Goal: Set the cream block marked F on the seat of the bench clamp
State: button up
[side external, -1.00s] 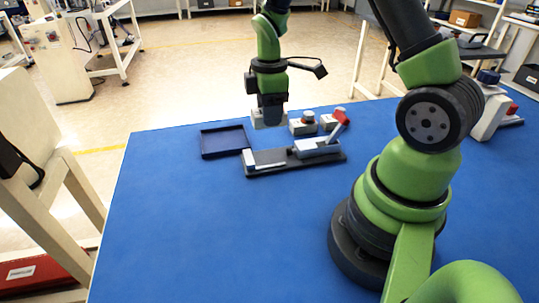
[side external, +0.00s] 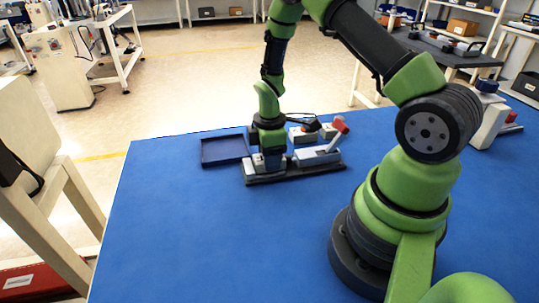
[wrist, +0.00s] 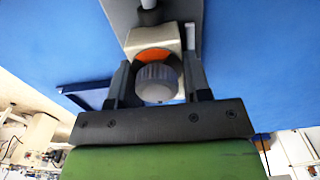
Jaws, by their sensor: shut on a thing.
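The bench clamp (side external: 318,156) lies on the blue table, with a dark base, a grey body and a raised red handle (side external: 340,124). My gripper (side external: 270,165) is low over the left part of the clamp, at its seat. In the wrist view my gripper (wrist: 158,92) is shut on the cream block (wrist: 153,38), which carries an orange ring and a grey ribbed knob. The clamp's plunger (wrist: 149,16) points at the block in the wrist view. The F mark is not readable. The block's underside is hidden, so I cannot tell whether it touches the seat.
A dark blue shallow tray (side external: 224,161) stands just left of the clamp. Similar blocks with knobs (side external: 301,135) stand just behind the clamp. The front and left of the blue table (side external: 200,240) are clear.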

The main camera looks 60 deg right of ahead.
jog(key=o, duration=1)
jog(key=shift+f, duration=0.15)
jog(key=shift+o, duration=0.2)
notch_tip(320, 180, up, 12)
jog(key=shift+r, duration=0.2)
jog(key=s+a+r+m+t+y, duration=0.1)
jog(key=s+a+r+m+t, duration=0.2)
jog(key=s+a+r+m, duration=0.3)
jog(key=s+a+r+m+t+y, duration=0.1)
jog(key=s+a+r+m+t, duration=0.3)
jog(key=r, duration=0.7)
jog(key=s+a+m, duration=0.2)
jog(key=s+m, duration=0.1)
jog(key=s, duration=0.1)
jog(key=shift+a, duration=0.25)
